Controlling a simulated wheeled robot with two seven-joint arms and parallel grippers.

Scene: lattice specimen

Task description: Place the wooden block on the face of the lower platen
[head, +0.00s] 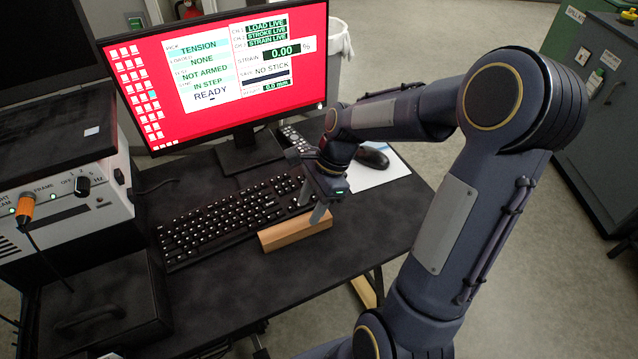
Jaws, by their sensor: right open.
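The wooden block (291,232) is a light tan bar lying on the dark desk, just in front of the keyboard's right end. My right gripper (312,206) is above the block's right half, fingers pointing down and open. Its fingertips are close to the block's upper side; I cannot tell whether they touch it. The lower platen is not in view. My left gripper is not in view.
A black keyboard (225,218) lies behind the block. A monitor (220,75) with a red screen stands at the back. A mouse (373,157) sits on a white pad (382,173) to the right. A white control unit (70,205) is at the left. Bare desk (225,292) lies in front.

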